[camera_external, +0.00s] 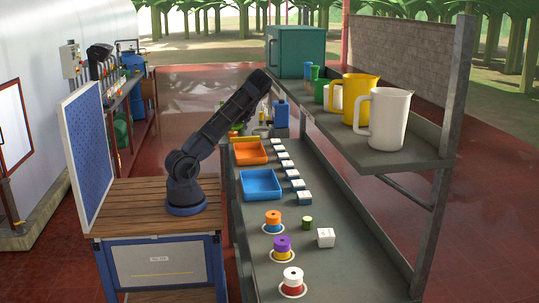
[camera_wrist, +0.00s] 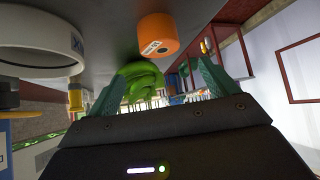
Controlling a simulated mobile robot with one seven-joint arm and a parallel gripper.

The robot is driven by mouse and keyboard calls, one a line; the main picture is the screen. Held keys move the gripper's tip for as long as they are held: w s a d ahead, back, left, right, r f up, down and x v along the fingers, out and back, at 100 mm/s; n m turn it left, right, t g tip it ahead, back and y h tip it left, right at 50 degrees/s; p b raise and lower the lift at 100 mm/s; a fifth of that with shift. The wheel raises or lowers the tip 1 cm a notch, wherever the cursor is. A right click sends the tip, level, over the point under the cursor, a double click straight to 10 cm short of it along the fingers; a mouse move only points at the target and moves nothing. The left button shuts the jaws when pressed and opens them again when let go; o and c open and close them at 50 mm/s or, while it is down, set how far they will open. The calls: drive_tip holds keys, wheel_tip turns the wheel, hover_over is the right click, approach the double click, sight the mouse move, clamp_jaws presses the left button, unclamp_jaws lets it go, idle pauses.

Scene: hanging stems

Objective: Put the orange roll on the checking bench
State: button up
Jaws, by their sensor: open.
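An orange roll with a small white label (camera_wrist: 157,36) shows near the top middle of the wrist view, against a dark grey surface. My gripper (camera_wrist: 157,82) is open, its two green fingers apart and nothing held between them. The roll is beyond the fingertips, apart from them. In the outside view my arm reaches up and to the right, and its fingers cannot be made out. An orange piece (camera_external: 273,215) sits on a blue one on the long grey bench (camera_external: 335,275); I cannot tell whether it is the same roll. I cannot tell which surface is the checking bench.
A big white round vessel (camera_wrist: 40,42) and a green object (camera_wrist: 140,78) are near the fingers. The bench holds an orange tray (camera_external: 249,153), a blue tray (camera_external: 260,184) and stacked rolls (camera_external: 282,244). White (camera_external: 383,119) and yellow (camera_external: 359,96) jugs stand on the shelf above.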

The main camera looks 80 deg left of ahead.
drive_tip(key=w+d+r+m+t+h, duration=0.2)
drive_tip(key=w+d+r, duration=0.2)
drive_tip(key=d, duration=0.7)
drive_tip(key=w+d+r+m+t+h, duration=0.1)
drive_tip(key=w+d+r+m+t, duration=0.3)
drive_tip(key=d, duration=0.8)
drive_tip(key=w+d+r+m+h, duration=0.15)
drive_tip(key=w+d+r, duration=0.35)
drive_tip(key=d, duration=0.6)
drive_tip(key=s+d+r+m+t+h, duration=0.15)
drive_tip(key=d+r, duration=0.25)
drive_tip(key=d, duration=0.6)
drive_tip(key=d+r+m+h, duration=0.1)
drive_tip(key=d+r+m, duration=0.25)
drive_tip(key=d, duration=0.65)
drive_tip(key=s+d+r+m, duration=0.2)
drive_tip(key=s+d+m, duration=0.3)
drive_tip(key=s+d, duration=0.5)
drive_tip(key=s+d+r+m+h, duration=0.1)
drive_tip(key=s+d+r+m, duration=0.1)
drive_tip(key=s+d+m, duration=0.3)
drive_tip(key=s+d, duration=0.4)
drive_tip(key=d, duration=0.5)
drive_tip(key=shift+s+d+t, duration=0.2)
drive_tip(key=shift+s+t, duration=0.15)
drive_tip(key=shift+s, duration=0.05)
